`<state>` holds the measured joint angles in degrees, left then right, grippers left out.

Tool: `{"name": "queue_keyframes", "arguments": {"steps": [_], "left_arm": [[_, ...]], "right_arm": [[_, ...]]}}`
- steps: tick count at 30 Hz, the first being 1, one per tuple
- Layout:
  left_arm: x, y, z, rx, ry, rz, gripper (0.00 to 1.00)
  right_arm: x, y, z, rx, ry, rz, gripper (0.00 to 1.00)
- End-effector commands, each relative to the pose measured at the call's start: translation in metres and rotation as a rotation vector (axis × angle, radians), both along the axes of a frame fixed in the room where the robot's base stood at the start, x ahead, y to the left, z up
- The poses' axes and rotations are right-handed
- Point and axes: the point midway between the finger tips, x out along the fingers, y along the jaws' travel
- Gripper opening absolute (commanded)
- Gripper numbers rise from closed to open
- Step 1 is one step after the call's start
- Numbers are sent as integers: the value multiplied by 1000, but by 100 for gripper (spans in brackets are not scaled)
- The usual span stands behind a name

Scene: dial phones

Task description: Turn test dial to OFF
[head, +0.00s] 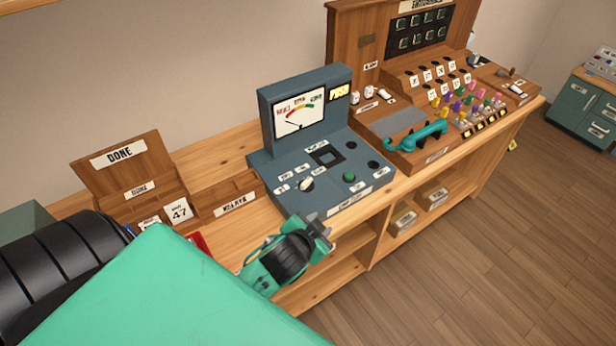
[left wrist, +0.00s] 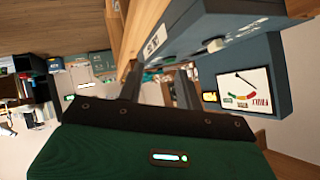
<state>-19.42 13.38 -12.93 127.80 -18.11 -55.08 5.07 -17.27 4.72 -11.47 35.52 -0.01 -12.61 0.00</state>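The test dial (head: 306,184) is a small whitish knob on the sloped top of the blue-grey test set (head: 330,165), with small white labels around it. It also shows in the left wrist view as a pale knob (left wrist: 215,45). The labels are too small to read surely. My left gripper (head: 322,234) is in front of the test set's lower front edge, apart from the dial. In the left wrist view its fingers (left wrist: 165,88) stand apart with nothing held between them. My right gripper is not in view.
The test set has a needle meter (head: 299,113), a lit yellow label and a green button (head: 349,177). A teal handset (head: 420,137) lies on the wooden switchboard to the right.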

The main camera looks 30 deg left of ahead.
Motion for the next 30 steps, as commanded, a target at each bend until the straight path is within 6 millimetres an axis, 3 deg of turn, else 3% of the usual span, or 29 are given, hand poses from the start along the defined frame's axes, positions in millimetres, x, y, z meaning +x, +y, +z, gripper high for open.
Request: {"name": "queue_keyframes", "arguments": {"steps": [5,9,15,18,21,24,27,30], "left_arm": [[55,-11,55,106,-286,-109,35],[92,-35,110,218,-558,-260,35],[116,-89,179,416,-922,-585,35],[115,-118,196,522,-1056,-783,35],[112,-142,199,637,-1150,-1002,35],[107,-157,190,756,-1193,-1236,35],[104,-161,173,878,-1180,-1480,35],[106,-150,148,1000,-1100,-1724,35]], "right_arm": [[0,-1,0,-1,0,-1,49],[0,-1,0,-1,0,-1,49],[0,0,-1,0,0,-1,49],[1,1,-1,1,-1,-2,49],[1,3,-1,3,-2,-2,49],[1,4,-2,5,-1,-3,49],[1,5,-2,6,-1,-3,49],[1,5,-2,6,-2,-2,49]]}}
